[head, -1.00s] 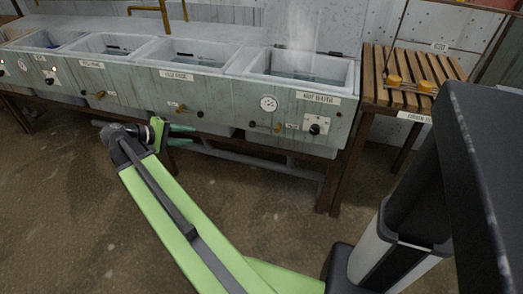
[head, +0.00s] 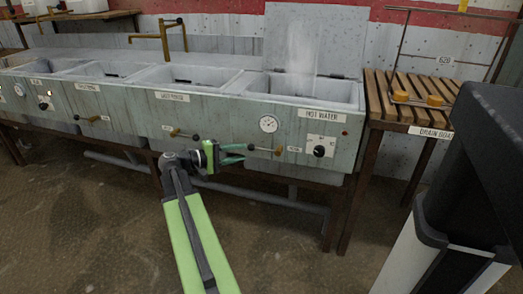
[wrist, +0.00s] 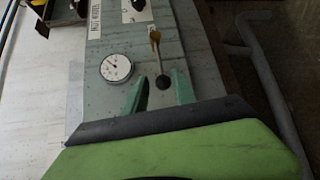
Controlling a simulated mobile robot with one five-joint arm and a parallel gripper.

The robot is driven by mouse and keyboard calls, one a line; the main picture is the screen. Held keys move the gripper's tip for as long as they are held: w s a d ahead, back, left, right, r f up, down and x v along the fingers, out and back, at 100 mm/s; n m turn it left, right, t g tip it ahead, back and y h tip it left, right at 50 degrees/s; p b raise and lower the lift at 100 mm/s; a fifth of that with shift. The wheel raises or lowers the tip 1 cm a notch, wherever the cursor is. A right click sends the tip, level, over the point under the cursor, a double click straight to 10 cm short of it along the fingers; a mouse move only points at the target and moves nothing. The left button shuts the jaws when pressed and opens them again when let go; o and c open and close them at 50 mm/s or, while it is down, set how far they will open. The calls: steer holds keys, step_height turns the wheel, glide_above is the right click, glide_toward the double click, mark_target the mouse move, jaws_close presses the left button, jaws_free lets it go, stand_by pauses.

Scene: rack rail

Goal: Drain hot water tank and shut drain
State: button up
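The hot water tank (head: 355,97) is the rightmost basin in the head view, with steam above it, a raised lid behind and a HOT WATER label (head: 323,116). Its drain lever (head: 264,149) lies about level on the front panel, black knob at left, brass end at right. My gripper (head: 242,153) is open, just left of the knob. In the wrist view, the black knob (wrist: 163,83) shows between the two green fingertips of my gripper (wrist: 160,76), and the brass end (wrist: 155,37) lies beyond. I cannot tell whether the fingers touch the knob.
A round gauge (head: 268,124) and a black dial (head: 319,151) sit on the same panel. Other basins with similar levers (head: 181,133) extend left. A slatted drain board (head: 405,118) stands at right. Pipes run below; the floor in front is clear.

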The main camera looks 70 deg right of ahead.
mark_target(257, 149)
steer(key=b+x, duration=0.1)
steer(key=x, duration=0.8)
jaws_close()
steer(key=shift+w, duration=0.1)
stand_by(0.5)
stand_by(0.4)
